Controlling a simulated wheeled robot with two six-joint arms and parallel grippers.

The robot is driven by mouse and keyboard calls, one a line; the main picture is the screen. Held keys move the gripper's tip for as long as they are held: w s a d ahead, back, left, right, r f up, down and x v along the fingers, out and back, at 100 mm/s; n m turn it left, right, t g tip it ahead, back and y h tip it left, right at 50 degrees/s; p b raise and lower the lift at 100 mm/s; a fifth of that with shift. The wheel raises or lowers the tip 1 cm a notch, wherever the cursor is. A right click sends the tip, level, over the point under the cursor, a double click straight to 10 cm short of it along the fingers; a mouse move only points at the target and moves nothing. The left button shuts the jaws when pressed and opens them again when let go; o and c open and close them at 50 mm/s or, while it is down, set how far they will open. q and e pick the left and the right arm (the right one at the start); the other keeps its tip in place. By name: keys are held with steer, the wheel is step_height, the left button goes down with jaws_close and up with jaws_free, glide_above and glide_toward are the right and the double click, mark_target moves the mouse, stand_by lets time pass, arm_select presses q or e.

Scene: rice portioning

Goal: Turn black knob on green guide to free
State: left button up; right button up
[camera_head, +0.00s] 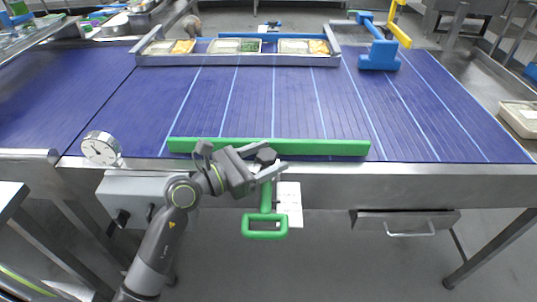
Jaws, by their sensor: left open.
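The green guide has a long bar (320,147) lying across the near edge of the blue conveyor. Its green handle (265,228) hangs below the edge in front of the steel frame. A small black knob (266,156) shows near the middle of the bar, above the handle stem. My left gripper (272,160) comes in from the left and is open, with its fingers at the knob. I cannot tell whether they touch it, and the knob's setting is too small to read. My right gripper is not in view.
A dial gauge (101,148) stands at the conveyor's near left edge. Food trays (236,46) sit in a metal frame at the far side. A blue block (379,56) stands at the far right. A drawer (405,222) hangs below right. The middle belt is clear.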

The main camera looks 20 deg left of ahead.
arm_select(q)
steer(key=c, duration=1)
steer(key=shift+r+n+t+y+p, duration=0.25)
steer(key=shift+n+t+y+p, duration=0.2)
steer(key=shift+p, duration=0.5)
steer(key=shift+f+n+t+y+p, duration=0.15)
steer(key=shift+n+t+y+p, duration=0.1)
steer(key=shift+y+p, duration=0.2)
steer(key=o, duration=1)
steer(key=shift+f, duration=0.1)
